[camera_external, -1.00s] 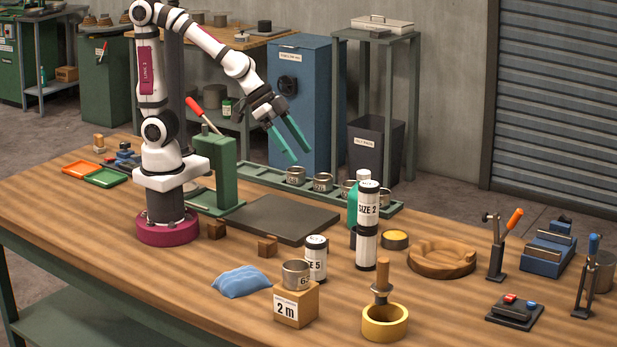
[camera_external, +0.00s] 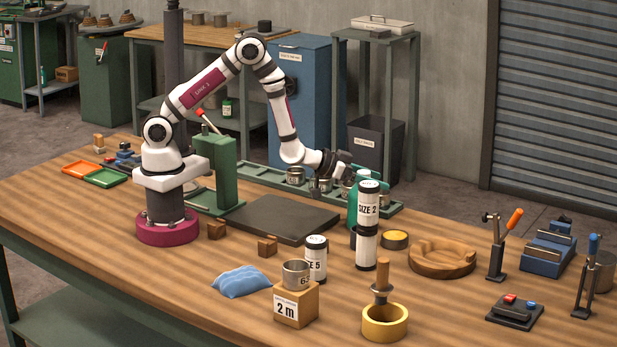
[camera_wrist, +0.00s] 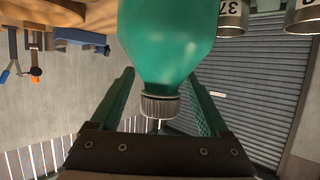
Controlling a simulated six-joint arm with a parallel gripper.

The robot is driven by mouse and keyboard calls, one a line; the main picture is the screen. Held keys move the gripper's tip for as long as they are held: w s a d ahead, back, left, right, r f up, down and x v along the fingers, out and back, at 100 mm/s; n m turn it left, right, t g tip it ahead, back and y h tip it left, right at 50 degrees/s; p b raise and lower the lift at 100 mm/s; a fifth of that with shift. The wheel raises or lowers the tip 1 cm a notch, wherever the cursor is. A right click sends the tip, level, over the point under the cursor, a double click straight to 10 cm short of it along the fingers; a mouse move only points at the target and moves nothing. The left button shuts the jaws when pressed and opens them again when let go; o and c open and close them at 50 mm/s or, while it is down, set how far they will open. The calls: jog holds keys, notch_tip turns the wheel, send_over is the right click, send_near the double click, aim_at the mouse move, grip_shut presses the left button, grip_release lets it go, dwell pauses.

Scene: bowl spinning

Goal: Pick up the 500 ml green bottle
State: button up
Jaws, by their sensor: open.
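The green bottle (camera_wrist: 166,45) fills the top middle of the wrist view, its ribbed grey cap toward my palm. In the external view the bottle (camera_external: 352,212) stands on the table, partly hidden behind a stack of black-and-white canisters marked SIZE 2 (camera_external: 368,210). My gripper (camera_wrist: 161,76) is open, with one green finger on each side of the bottle's cap and shoulder. Gaps show between the fingers and the cap; whether a finger touches the bottle's body is unclear. In the external view my gripper is at the bottle's upper left, its fingertips largely hidden.
A green tray with several metal tins (camera_external: 296,175) lies behind the bottle. A dark flat plate (camera_external: 285,218) is to its left. A round wooden holder (camera_external: 442,262) and a yellow-topped tin (camera_external: 395,239) are to its right. The table's left front is mostly clear.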

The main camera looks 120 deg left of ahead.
grip_shut()
dwell(0.3)
dwell(1.1)
